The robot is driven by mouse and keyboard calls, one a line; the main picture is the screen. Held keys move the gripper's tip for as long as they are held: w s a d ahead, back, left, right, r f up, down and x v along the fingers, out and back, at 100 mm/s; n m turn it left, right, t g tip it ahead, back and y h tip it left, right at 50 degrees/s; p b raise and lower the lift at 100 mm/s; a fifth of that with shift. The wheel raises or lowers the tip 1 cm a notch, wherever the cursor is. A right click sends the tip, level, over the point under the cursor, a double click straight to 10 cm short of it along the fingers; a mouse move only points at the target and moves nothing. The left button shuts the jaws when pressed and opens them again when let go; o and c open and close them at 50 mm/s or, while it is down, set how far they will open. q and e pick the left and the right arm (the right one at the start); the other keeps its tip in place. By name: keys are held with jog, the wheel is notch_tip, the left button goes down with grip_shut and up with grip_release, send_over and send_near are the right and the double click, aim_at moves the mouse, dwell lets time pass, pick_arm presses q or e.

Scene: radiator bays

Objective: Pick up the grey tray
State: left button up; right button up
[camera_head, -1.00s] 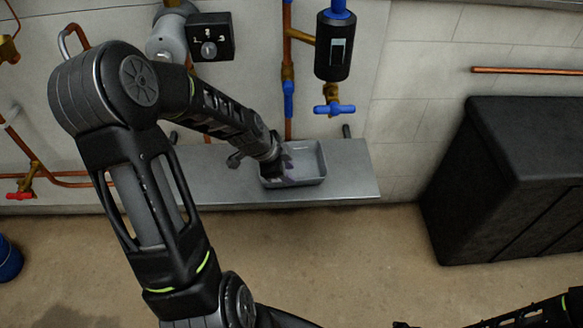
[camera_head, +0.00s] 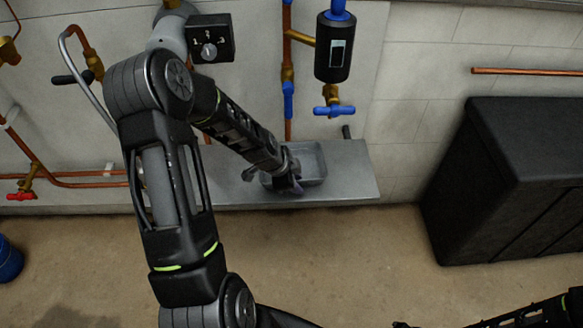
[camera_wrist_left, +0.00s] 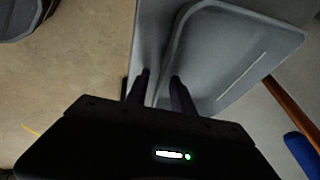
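The grey tray (camera_head: 312,165) sits on a grey metal shelf (camera_head: 350,185) against the wall. It is shallow with rounded corners and looks empty. My left gripper (camera_head: 294,187) is at the tray's near side, pointing down, and hides part of it. In the left wrist view, the gripper (camera_wrist_left: 160,78) has its two fingers apart, one on each side of the near wall of the tray (camera_wrist_left: 225,55). I cannot tell whether either finger touches it. Of my right arm, only dark parts show at the bottom right edge; its fingers cannot be made out.
A vertical copper pipe with a blue-handled valve (camera_head: 334,110) and a black cylinder (camera_head: 333,45) is above the shelf. A black control box (camera_head: 211,37) is on the left. A large black bin (camera_head: 510,180) stands at the right. The floor before the shelf is clear.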

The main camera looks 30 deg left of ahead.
pick_arm(q)
jog(key=shift+c, duration=0.6)
grip_shut()
dwell(1.2)
